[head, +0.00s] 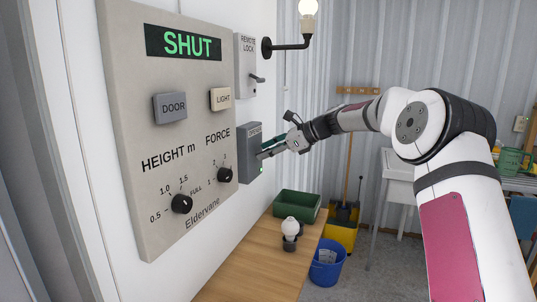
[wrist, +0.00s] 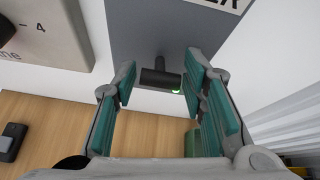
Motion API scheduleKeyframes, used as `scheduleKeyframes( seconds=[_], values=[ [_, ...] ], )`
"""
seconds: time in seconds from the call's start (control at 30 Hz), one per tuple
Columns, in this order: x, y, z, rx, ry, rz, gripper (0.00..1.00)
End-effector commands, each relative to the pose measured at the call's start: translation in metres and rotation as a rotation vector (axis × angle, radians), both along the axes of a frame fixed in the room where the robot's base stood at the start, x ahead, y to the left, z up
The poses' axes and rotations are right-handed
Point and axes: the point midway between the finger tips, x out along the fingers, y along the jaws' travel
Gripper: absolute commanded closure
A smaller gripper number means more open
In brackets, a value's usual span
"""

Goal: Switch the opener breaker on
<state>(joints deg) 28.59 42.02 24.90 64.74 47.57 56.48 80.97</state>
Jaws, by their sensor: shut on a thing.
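The opener breaker is a dark grey box (head: 250,146) on the white wall, right of the large control panel; its label is partly hidden in the head view. The box also fills the top of the wrist view (wrist: 165,30). Its dark lever, with a crossbar handle (wrist: 158,78), sticks out near the lower edge of the box. A green light (head: 261,170) glows low on the box, and a green glow shows beside the handle in the wrist view. My gripper (head: 268,152) is at the box front, its teal-padded fingers shut on the handle from both sides.
The control panel (head: 125,130) reads SHUT and has buttons and knobs. A remote lock switch (head: 246,65) is above the breaker. Below is a wooden bench (head: 245,270) with a green bin (head: 297,206) and a bulb (head: 290,228). A blue bucket (head: 327,262) stands beside the bench.

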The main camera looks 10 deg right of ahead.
Motion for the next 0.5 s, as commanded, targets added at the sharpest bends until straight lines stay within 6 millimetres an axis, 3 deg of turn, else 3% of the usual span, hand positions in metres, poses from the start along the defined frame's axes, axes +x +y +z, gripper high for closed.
scheduleKeyframes(
  seconds=[0.37,0.4,0.47,0.5],
  values=[
    [0.0004,0.0002,0.0004,-0.003,0.001,-0.001,0.89],
    [0.0004,0.0003,0.0005,-0.003,0.002,-0.001,0.55],
    [0.0003,0.0003,0.0004,-0.003,0.002,-0.001,0.41],
    [0.0003,0.0003,0.0004,-0.003,0.002,-0.001,0.41]
  ],
)
